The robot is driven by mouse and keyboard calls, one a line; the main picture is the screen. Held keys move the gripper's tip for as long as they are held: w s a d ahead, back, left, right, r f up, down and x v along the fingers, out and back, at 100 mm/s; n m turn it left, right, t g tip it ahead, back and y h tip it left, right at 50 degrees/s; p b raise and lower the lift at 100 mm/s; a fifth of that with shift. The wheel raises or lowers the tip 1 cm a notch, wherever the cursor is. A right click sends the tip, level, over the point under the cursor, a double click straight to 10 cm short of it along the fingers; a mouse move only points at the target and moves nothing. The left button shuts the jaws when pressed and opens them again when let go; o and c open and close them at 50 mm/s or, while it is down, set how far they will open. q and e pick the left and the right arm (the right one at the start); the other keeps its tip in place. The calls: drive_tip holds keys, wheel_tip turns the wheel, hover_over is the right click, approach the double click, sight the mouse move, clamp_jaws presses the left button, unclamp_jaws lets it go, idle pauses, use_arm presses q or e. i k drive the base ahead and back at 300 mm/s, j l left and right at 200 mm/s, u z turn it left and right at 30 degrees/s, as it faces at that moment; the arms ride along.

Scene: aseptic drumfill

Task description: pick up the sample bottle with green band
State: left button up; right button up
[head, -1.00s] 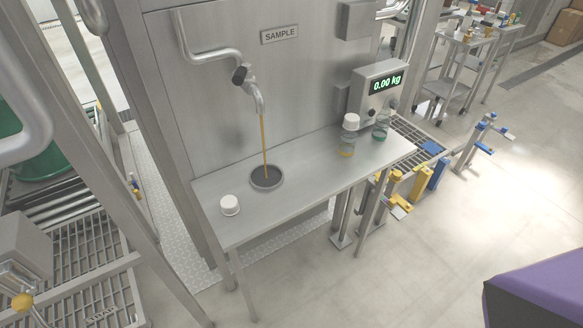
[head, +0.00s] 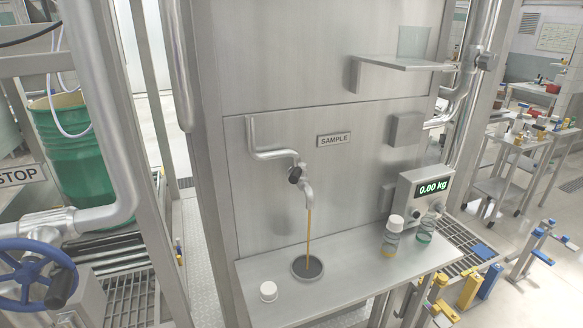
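The sample bottle with green band (head: 425,226) stands upright at the right end of the steel sample shelf, below the scale display. Its cap is not clearly visible; it looks open at the top. A second bottle with a yellow band (head: 390,238) and a white cap stands just left of it. Neither of my grippers shows in the head view.
A loose white cap (head: 268,291) lies on the left of the steel shelf (head: 345,275). An amber stream (head: 308,238) runs from the tap into a round drain (head: 307,267). The weight display (head: 432,187) reads 0.00 kg. A blue valve wheel (head: 38,275) stands at left.

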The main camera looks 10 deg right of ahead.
sight(428, 223)
drive_tip(key=l+z, duration=0.2)
drive_tip(key=l, duration=1)
drive_tip(key=l+z, duration=0.2)
drive_tip(key=l, duration=1.05)
